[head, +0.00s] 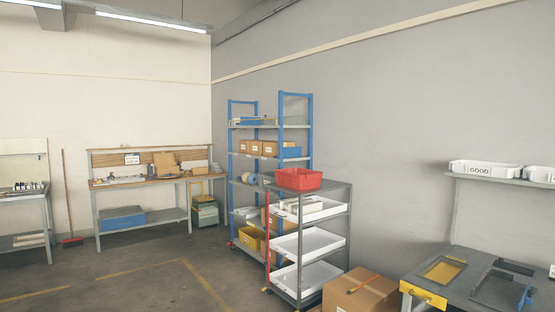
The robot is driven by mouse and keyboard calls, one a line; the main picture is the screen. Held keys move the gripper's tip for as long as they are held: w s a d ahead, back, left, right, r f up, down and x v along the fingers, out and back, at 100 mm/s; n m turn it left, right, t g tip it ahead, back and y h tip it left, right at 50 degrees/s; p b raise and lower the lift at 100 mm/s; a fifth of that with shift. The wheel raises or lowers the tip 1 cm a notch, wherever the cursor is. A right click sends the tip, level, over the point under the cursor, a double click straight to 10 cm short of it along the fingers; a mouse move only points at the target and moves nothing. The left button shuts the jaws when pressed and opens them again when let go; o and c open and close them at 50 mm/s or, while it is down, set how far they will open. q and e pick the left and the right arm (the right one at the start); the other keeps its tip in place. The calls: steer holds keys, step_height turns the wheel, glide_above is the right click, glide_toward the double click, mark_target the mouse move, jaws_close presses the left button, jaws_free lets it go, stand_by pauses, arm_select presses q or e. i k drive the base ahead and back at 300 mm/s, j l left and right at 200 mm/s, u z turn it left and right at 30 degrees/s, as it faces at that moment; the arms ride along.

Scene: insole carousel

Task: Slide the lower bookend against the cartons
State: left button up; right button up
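Several small brown cartons (262,148) with white labels stand in a row on a middle shelf of the blue rack (310,130). I cannot make out any bookend for certain, upper or lower. More brown boxes on the rack's lower shelves are partly hidden behind the grey trolley. Neither of my grippers is in view.
The grey trolley (349,222) with white trays and a red bin (299,179) stands in front of the rack. A large carton (350,296) and a grey table (465,289) are at the lower right.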

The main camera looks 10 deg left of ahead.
mark_target(287, 151)
steer(key=u, duration=0.15)
steer(key=i+l+u, duration=0.1)
steer(key=i+u, duration=0.15)
steer(key=i, duration=1.05)
steer(key=i+j+u, duration=0.15)
steer(key=i+u, duration=0.2)
steer(key=i, duration=0.25)
steer(key=i+u, duration=0.4)
steer(key=i, duration=0.25)
steer(key=i+l+u, duration=0.35)
steer(key=i, duration=0.25)
steer(key=i+z, duration=0.15)
steer(key=i, duration=0.4)
steer(key=i+j+z, duration=0.15)
steer(key=i, duration=0.4)
steer(key=i+j+z, duration=0.1)
steer(key=i+j, duration=0.15)
steer(key=i, duration=0.3)
steer(key=i+l+z, duration=0.25)
steer(key=i+z, duration=1.05)
steer(key=i+j+z, duration=0.4)
steer(key=i, duration=0.15)
steer(key=l, duration=0.1)
